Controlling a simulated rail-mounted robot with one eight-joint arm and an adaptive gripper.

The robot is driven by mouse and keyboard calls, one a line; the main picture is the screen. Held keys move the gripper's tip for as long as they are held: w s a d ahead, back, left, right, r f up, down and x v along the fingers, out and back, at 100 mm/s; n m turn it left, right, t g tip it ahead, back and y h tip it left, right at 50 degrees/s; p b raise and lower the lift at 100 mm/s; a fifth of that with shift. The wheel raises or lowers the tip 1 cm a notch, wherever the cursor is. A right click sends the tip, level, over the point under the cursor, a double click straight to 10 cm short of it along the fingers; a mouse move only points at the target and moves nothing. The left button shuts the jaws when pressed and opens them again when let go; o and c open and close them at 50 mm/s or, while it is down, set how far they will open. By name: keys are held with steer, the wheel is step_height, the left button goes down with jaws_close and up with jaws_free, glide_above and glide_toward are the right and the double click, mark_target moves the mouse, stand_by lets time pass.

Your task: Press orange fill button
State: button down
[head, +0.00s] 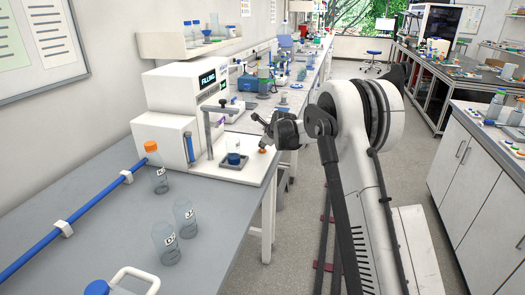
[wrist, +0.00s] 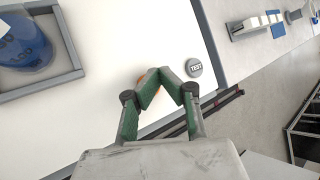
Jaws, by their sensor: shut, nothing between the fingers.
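The white filling machine (head: 180,95) stands on the grey bench, and its display reads what looks like "FILLING". The orange button (head: 263,151) is at the right side of its white base plate. In the wrist view only slivers of the orange button (wrist: 151,76) show behind my fingertips. My gripper (wrist: 166,82) is shut and empty, with its tips over the button; I cannot tell whether they touch it. In the head view my gripper (head: 261,122) is beside the machine's right side. A grey button marked TEST (wrist: 194,67) sits just right of the fingertips.
A vessel with blue contents (head: 234,158) stands in a framed holder on the base plate, left of the button. A bottle with an orange cap (head: 157,170) and clear bottles (head: 185,217) stand on the near bench.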

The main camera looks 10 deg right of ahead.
mark_target(263, 150)
stand_by(0.3)
steer(key=shift+r+p, duration=0.85)
steer(key=shift+r, duration=1.65)
